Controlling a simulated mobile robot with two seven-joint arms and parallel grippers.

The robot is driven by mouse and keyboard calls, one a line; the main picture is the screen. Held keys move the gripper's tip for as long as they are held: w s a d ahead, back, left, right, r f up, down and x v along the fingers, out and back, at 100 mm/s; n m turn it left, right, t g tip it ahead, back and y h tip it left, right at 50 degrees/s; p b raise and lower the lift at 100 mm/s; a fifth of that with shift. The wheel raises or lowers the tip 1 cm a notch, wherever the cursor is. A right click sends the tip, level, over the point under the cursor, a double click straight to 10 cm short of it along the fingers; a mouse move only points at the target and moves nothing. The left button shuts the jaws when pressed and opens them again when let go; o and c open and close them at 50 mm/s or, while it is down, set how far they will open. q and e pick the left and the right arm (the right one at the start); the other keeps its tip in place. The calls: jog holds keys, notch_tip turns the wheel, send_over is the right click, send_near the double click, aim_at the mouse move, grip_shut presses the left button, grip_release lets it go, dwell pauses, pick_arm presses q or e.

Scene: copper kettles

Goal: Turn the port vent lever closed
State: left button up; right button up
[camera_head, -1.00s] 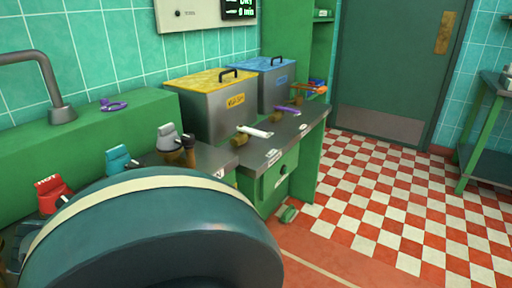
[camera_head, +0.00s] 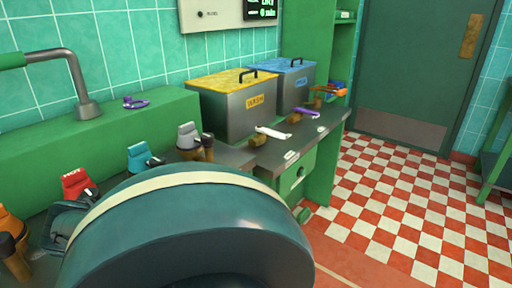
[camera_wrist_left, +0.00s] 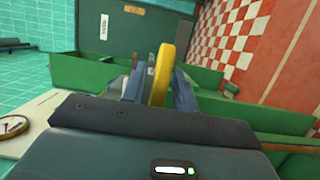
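A yellow, thin, rounded piece (camera_wrist_left: 162,75) stands upright between the two fingers of my left gripper (camera_wrist_left: 157,90) in the left wrist view. I cannot tell whether the fingers press on it or only stand around it, nor whether it is the port vent lever. In the head view a white lever (camera_head: 273,132) and a purple lever (camera_head: 307,113) lie by the bins. Neither names itself as the port vent lever. My right gripper is not in view.
Orange (camera_head: 10,225), red (camera_head: 76,184), teal (camera_head: 138,157) and grey (camera_head: 188,136) taps line the counter. Bins with yellow (camera_head: 222,80) and blue (camera_head: 285,66) lids stand behind. A large dark rounded form (camera_head: 190,240) blocks the lower foreground. The checkered floor (camera_head: 410,215) is open.

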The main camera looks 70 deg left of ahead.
pick_arm(q)
jog(key=shift+o, duration=0.4)
jog(key=p+v, duration=0.1)
jog(key=v, duration=0.6)
jog(key=shift+s+p, duration=0.25)
jog(key=shift+p, duration=0.15)
jog(key=shift+d, duration=0.15)
